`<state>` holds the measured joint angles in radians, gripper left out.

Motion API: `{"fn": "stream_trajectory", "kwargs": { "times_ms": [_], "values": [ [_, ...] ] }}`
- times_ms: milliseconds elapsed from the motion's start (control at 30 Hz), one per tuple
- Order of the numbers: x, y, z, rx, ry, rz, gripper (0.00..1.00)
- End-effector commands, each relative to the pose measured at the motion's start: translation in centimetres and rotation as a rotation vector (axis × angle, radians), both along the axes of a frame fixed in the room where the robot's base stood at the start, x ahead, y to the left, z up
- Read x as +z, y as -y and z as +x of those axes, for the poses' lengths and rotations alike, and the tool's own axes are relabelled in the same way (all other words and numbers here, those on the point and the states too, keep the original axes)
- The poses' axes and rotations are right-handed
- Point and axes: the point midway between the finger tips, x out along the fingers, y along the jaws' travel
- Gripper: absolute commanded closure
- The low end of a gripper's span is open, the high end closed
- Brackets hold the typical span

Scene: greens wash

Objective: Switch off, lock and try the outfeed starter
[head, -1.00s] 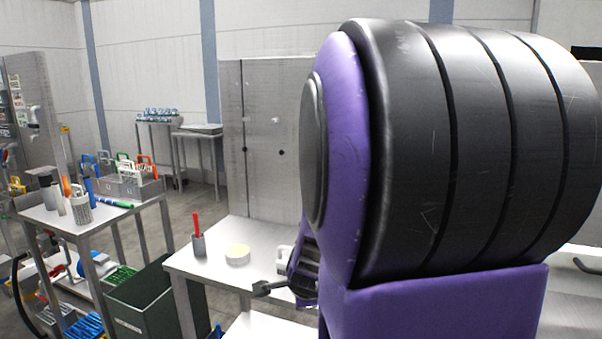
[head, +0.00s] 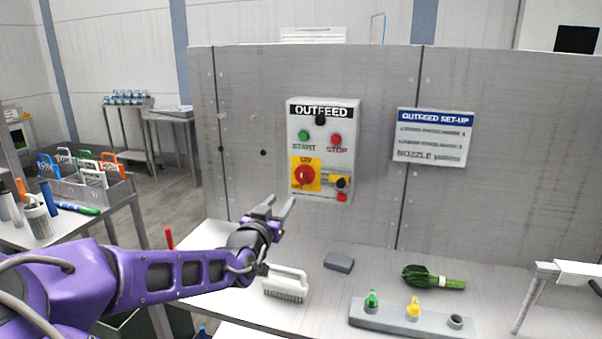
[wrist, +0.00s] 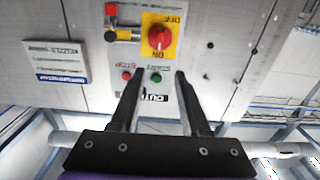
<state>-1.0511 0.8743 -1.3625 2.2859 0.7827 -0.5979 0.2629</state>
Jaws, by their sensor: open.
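The grey OUTFEED starter box (head: 350,150) is fixed to the metal wall panel. It has a green START button (head: 304,135), a red STOP button (head: 336,139) and a black part above them. Below, a red rotary knob (head: 304,177) sits on a yellow plate, also seen in the wrist view (wrist: 158,37). I cannot surely read its position. Right of it are a yellow and black fitting (head: 341,182) and a small red piece (head: 342,198). My gripper (head: 281,201) is open and empty, below and left of the box; its fingers also show in the wrist view (wrist: 160,75).
On the bench are a white brush (head: 287,283), a grey block (head: 339,262), a leafy green bundle (head: 435,277) and a grey holder (head: 385,318) with green and yellow pieces. An OUTFEED SET-UP sign (head: 433,137) hangs right of the box. A cluttered table stands left.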

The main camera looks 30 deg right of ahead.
Motion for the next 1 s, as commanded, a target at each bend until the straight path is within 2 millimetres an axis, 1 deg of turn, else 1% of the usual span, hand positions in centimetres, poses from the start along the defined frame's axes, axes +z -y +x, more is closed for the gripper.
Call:
{"fn": "stream_trajectory", "kwargs": {
  "times_ms": [167,800,1000],
  "values": [
    [-0.1,1.9,1.4,-0.004,0.002,0.002,0.54],
    [0.0,10.7,9.2,-0.003,0.000,0.003,0.54],
    [0.0,12.3,10.8,-0.001,0.000,0.004,0.54]
  ]
}}
